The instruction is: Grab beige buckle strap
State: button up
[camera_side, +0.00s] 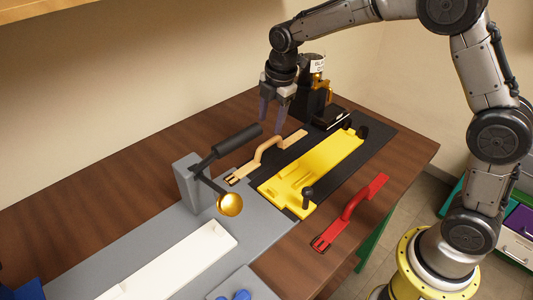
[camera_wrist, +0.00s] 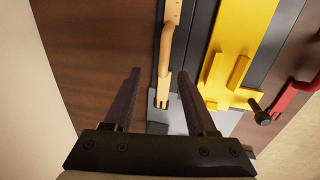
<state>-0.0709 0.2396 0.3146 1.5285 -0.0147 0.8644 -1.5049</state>
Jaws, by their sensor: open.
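The beige buckle strap (camera_side: 266,156) lies along the left edge of the black mat, with a raised arched handle in its middle and a forked buckle end toward the grey fixture. It also shows in the wrist view (camera_wrist: 164,62), running up from between my fingers. My gripper (camera_side: 272,128) is open and empty, its two fingers pointing down above and just behind the strap in the side view. In the wrist view the fingers (camera_wrist: 158,92) stand apart on either side of the strap's forked end. I cannot tell the exact height gap.
A yellow fixture (camera_side: 315,165) with a black knob sits right of the strap on the black mat (camera_side: 376,138). A red strap (camera_side: 350,211) lies farther right. A grey clamp with a black handle (camera_side: 235,142) and gold ball (camera_side: 229,204) stands close in front. A black machine (camera_side: 314,100) stands behind.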

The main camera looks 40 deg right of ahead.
aim_at(267, 143)
jog(key=f, duration=0.4)
jog(key=shift+w, duration=0.35)
jog(key=shift+w+a+f, duration=0.1)
jog(key=shift+a+f, duration=0.05)
jog(key=shift+f, duration=1.15)
jog(key=shift+w+a+f, duration=0.1)
jog(key=shift+a+f, duration=0.05)
jog(key=shift+f, duration=1.1)
grip_shut()
